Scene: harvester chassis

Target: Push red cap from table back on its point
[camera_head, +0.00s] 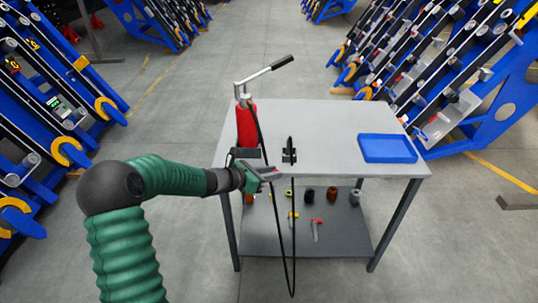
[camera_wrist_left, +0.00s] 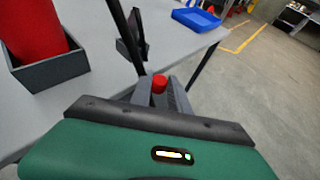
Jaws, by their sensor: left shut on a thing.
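A small red cap (camera_wrist_left: 159,83) sits between the fingertips of my left gripper (camera_wrist_left: 161,94) in the left wrist view. The gripper is shut on it, and its red top shows above the fingers. In the head view my left gripper (camera_head: 269,173) is at the front edge of the grey table (camera_head: 335,116), left of the middle. The cap cannot be made out clearly there. My right gripper is not in view.
A red cylinder with a lever handle (camera_head: 247,127) stands at the table's left, its black hose (camera_head: 283,250) hanging past the front edge close to my gripper. A black stand (camera_head: 289,151) and a blue tray (camera_head: 387,149) are on top. The lower shelf (camera_head: 345,237) holds several small parts.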

